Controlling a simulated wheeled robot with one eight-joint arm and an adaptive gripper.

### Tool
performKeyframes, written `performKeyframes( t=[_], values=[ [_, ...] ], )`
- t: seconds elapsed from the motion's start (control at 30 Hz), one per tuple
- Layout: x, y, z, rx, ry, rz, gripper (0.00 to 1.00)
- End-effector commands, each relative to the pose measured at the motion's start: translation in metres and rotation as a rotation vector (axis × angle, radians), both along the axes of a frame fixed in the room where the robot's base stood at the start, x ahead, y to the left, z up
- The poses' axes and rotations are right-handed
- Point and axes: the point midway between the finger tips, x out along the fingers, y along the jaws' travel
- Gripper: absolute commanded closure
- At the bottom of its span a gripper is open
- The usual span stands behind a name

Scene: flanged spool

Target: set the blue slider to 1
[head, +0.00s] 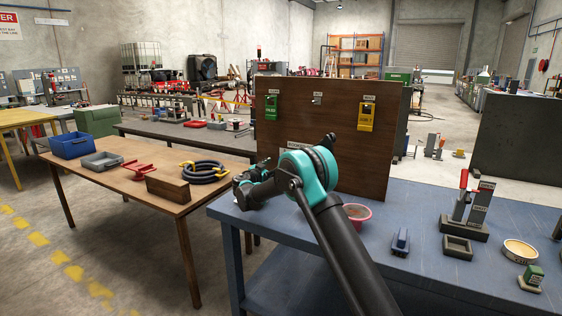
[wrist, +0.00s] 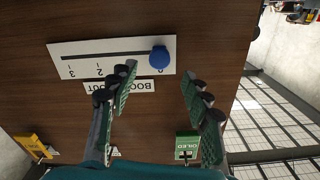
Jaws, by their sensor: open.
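The blue slider (wrist: 160,57) is a round knob at the right end of a dark slot in a white scale plate (wrist: 85,60), which appears upside down in the wrist view. It sits by the 0 mark; the 2 and 3 marks are further left, and the 1 mark is hidden behind a finger. My gripper (wrist: 160,80) is open and empty, its fingertips on either side of the knob's column and just short of it in the picture. Contact cannot be told. In the head view my gripper (head: 247,187) is at the panel's lower left; the knob is not visible there.
The plate is on an upright wooden panel (head: 330,110) with a green box (head: 271,107) and a yellow box (head: 366,117). The blue bench (head: 430,275) holds a red bowl (head: 357,213) and several fixtures. A wooden table (head: 115,178) stands to the left.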

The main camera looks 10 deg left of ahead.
Motion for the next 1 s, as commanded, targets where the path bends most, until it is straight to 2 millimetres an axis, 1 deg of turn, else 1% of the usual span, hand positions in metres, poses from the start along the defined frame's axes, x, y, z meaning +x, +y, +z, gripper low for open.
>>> performKeyframes(
  t=[0.03,0.2,0.4,0.6,0.83,0.87,1.0],
  values=[
    [0.010,-0.004,0.000,0.000,0.000,-0.002,0.51],
    [0.040,-0.015,0.000,0.000,0.000,-0.002,0.51],
    [0.064,-0.024,0.000,0.000,0.000,-0.001,0.51],
    [0.073,-0.027,0.000,0.000,0.000,-0.001,0.51],
    [0.074,-0.027,0.000,0.000,0.000,-0.001,0.51],
    [0.074,-0.027,0.000,0.000,0.000,-0.001,0.52],
    [0.073,-0.027,0.000,0.000,0.000,-0.001,0.70]
  ],
)
